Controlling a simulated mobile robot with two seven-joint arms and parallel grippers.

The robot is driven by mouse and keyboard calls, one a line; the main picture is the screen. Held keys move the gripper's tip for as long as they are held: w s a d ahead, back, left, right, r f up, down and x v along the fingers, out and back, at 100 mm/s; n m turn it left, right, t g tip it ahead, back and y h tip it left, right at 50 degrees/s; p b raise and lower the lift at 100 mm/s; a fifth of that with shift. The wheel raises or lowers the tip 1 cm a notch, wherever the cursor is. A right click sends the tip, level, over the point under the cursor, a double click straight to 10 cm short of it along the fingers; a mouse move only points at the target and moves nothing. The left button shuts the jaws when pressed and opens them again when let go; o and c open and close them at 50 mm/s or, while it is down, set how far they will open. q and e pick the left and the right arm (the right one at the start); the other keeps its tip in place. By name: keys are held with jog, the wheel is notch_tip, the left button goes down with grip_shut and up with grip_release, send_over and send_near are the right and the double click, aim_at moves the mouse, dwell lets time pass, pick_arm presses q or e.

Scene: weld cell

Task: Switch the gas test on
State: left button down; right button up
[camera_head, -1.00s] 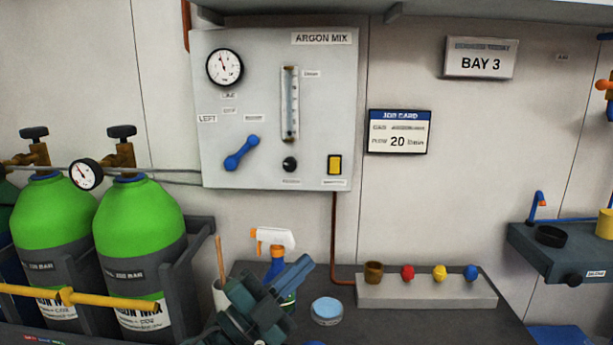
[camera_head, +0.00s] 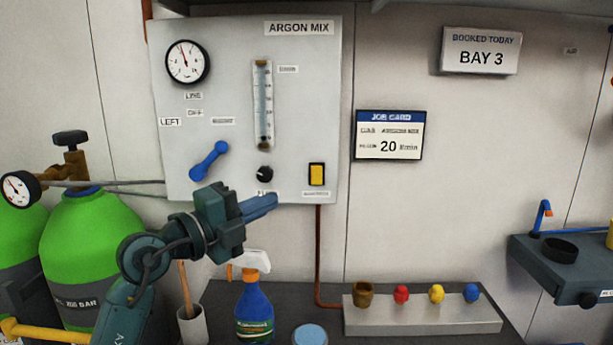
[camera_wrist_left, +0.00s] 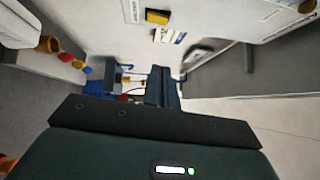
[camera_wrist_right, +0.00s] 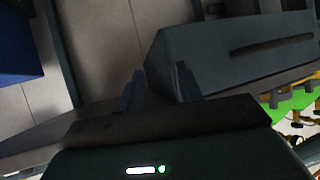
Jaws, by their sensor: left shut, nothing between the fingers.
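The grey ARGON MIX panel (camera_head: 245,140) hangs on the wall. Its yellow rocker switch (camera_head: 316,174) in a black frame sits at the lower right, above a small label too blurred to read. The switch also shows near the top of the left wrist view (camera_wrist_left: 157,17). My left gripper (camera_head: 272,202) is shut and empty. In the head view its fingertips appear below and left of the switch, apart from it, and overlap the panel's lower edge. My right gripper (camera_wrist_right: 160,88) shows only in its own wrist view, its fingers apart and empty.
A black knob (camera_head: 264,174) and blue lever (camera_head: 209,160) sit left of the switch. A copper pipe (camera_head: 319,255) runs down below it. A spray bottle (camera_head: 254,312) and cup (camera_head: 192,325) stand under my left arm. A block (camera_head: 420,318) with coloured knobs lies right.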

aim_at(322, 170)
pick_arm(q)
jog(key=w+a+p+x, duration=0.1)
jog(key=w+a+x, duration=0.1)
jog(key=x, duration=1.1)
pick_arm(e)
jog(key=shift+w+d+r, duration=0.1)
jog(key=shift+w+d, duration=0.05)
jog(key=shift+d, duration=0.1)
pick_arm(q)
jog(key=shift+a+r, duration=0.1)
jog(key=shift+s, duration=0.1)
